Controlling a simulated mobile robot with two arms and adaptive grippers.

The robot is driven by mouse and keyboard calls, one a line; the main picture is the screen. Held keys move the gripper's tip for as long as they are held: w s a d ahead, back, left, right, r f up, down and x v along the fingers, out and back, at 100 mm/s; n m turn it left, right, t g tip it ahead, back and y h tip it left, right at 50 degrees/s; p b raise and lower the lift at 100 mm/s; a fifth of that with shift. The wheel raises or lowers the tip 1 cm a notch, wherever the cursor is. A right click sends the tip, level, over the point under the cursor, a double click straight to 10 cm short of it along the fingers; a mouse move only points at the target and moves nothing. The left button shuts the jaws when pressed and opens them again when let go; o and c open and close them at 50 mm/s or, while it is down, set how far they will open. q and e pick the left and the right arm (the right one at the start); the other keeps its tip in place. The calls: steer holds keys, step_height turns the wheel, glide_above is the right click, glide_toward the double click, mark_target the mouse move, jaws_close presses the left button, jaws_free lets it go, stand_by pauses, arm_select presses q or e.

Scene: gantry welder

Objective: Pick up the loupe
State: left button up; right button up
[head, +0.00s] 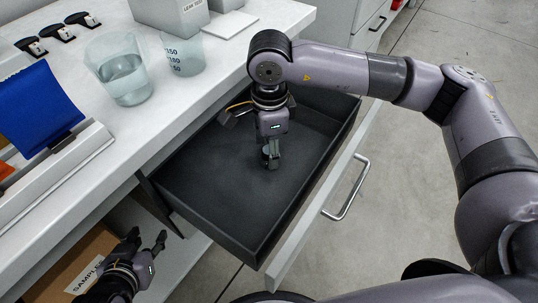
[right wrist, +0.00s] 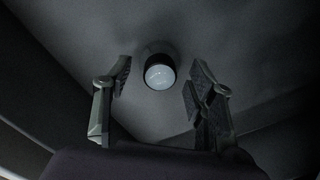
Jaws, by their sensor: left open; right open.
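The loupe (right wrist: 160,71) is a small dark cylinder with a pale round lens. It stands on the dark floor of the open drawer (head: 205,205). In the right wrist view it lies between and slightly beyond the open fingers of my right gripper (right wrist: 160,84). In the head view my right gripper (head: 271,160) points down into the drawer and largely hides the loupe. My left gripper (head: 147,243) is open and empty, low at the left, near a cardboard box.
The drawer front with its handle (head: 346,188) faces right. The white countertop (head: 130,130) holds two beakers (head: 122,68), a grey block (head: 172,14), a blue sheet (head: 35,108) and several black clips. The cardboard box (head: 90,255) labelled "SAMPLES" sits on a shelf below.

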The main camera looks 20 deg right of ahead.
steer(key=shift+c, duration=0.5)
jaws_close()
steer(key=shift+r, duration=0.1)
